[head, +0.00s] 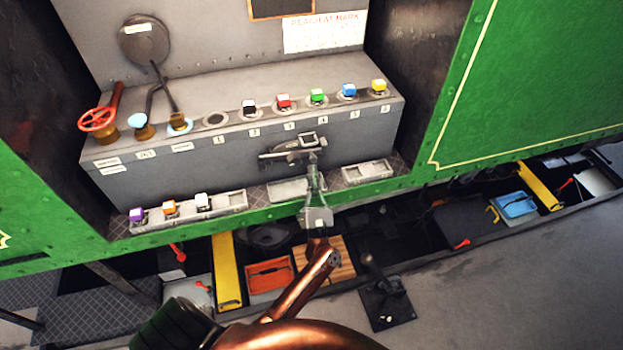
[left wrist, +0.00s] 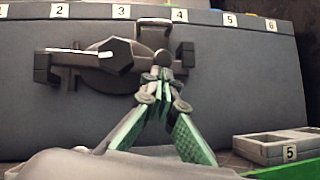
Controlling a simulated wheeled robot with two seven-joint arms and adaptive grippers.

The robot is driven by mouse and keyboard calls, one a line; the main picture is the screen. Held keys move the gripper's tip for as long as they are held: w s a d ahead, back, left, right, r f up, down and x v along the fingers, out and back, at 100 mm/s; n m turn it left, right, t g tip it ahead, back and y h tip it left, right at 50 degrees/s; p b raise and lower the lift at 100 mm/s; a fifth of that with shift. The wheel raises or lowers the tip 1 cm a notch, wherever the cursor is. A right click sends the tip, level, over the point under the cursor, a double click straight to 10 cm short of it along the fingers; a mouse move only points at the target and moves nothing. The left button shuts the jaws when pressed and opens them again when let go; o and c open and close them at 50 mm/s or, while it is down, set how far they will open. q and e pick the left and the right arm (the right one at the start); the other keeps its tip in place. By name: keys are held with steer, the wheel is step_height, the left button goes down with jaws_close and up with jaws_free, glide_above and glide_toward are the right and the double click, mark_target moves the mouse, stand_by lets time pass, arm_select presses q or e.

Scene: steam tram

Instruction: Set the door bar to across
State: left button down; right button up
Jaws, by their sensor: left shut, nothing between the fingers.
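The door bar (head: 282,155) is a dark bar on the front face of the grey box. In the left wrist view the bar (left wrist: 82,59) lies roughly level over a round plate, with its left end at a dark bracket (left wrist: 47,68). A second bracket (left wrist: 187,55) stands to the right. My left gripper (head: 313,168) is shut and empty, with its tips in front of the bar's right part. In the left wrist view the gripper (left wrist: 162,77) hides that part, so I cannot tell whether they touch. My right gripper is not in view.
A row of coloured cubes (head: 317,96) stands on the box top, with a red valve wheel (head: 97,120) at left. A lower tray (head: 188,212) holds several cubes. Green side panels (head: 540,80) flank the opening. A floor lever (head: 385,290) stands below.

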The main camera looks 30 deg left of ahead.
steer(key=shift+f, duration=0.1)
arm_select(q)
steer(key=shift+w+d+r+n+g+y+b, duration=0.15)
steer(key=shift+n+g+y+b, duration=0.1)
steer(key=shift+n+y+b, duration=0.15)
steer(key=shift+r+n+g+y+b, duration=0.15)
steer(key=shift+n+g+y+b, duration=0.15)
steer(key=shift+n, duration=0.2)
steer(key=shift+r+n, duration=0.4)
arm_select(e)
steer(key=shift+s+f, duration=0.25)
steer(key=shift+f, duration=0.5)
arm_select(q)
steer(key=shift+f+b, duration=0.5)
steer(key=shift+b, duration=0.15)
steer(key=f+b, duration=0.3)
steer(key=f, duration=0.1)
steer(key=shift+s, duration=0.3)
steer(key=v, duration=0.9)
steer(key=shift+s+d+r+b, duration=0.15)
steer(key=shift+s+d+b, duration=0.15)
steer(key=shift+s+b, duration=0.05)
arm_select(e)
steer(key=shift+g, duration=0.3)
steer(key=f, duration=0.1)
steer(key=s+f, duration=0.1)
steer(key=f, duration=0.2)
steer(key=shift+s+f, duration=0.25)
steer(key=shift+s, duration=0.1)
